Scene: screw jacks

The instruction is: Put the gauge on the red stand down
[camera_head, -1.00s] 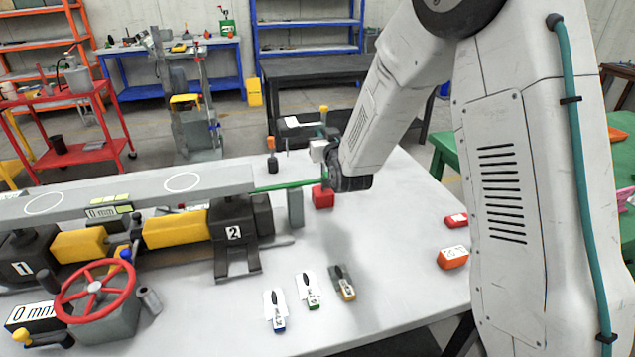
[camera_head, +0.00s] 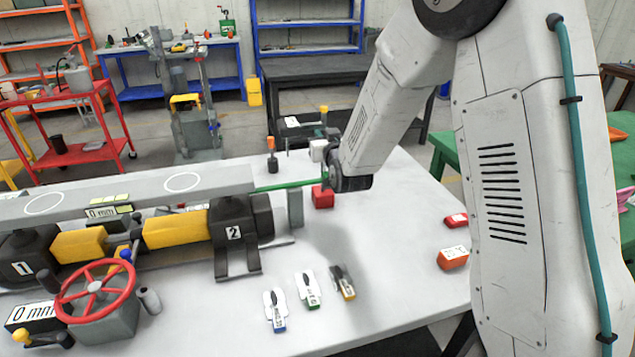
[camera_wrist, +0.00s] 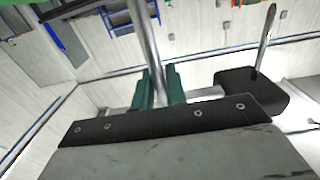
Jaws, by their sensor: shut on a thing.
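My gripper (camera_head: 331,178) is beyond the right end of the grey beam, above the table. In the wrist view its teal fingers (camera_wrist: 160,88) are shut on a metal rod (camera_wrist: 146,40), which I take to be the gauge. In the head view a thin green bar (camera_head: 287,185) runs from the beam's end to my gripper; I cannot tell whether it is part of the gauge. The red stand (camera_head: 322,197), a small red block, sits on the table just below my gripper, partly hidden by it. I cannot tell whether the gauge touches it.
A grey post (camera_head: 295,208) stands beside the red stand. Several small tagged pieces (camera_head: 308,290) lie in front. An orange block (camera_head: 453,258) lies right. The table between is clear.

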